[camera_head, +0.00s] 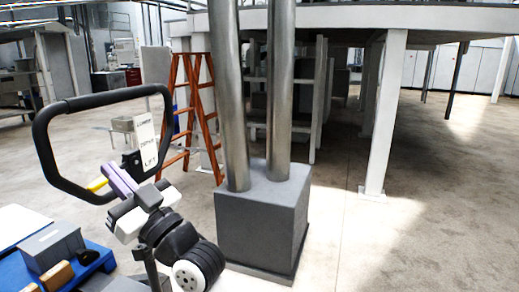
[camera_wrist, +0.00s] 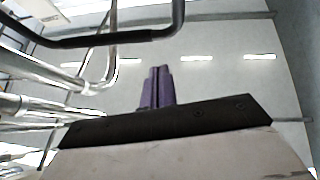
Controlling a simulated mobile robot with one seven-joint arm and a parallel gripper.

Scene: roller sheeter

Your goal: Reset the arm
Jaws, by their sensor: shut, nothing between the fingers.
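My gripper (camera_head: 109,170) has purple fingers and is at the left of the head view. It sits inside the outline of a black loop handle (camera_head: 100,100), beside a yellow part (camera_head: 97,184). I cannot tell whether the fingers touch the handle. In the wrist view the two purple fingers of my gripper (camera_wrist: 159,70) are together with nothing between them. They point up towards a pale ceiling with bright strip lights. My arm is folded, with its white and black links below and right of the gripper in the head view.
A grey block (camera_head: 252,222) with two tall metal pipes (camera_head: 279,80) stands just right of my arm. An orange ladder (camera_head: 201,110) is behind. A blue pallet (camera_head: 98,262) carrying a grey box (camera_head: 52,247) lies at lower left. Open floor (camera_head: 430,240) spreads at right.

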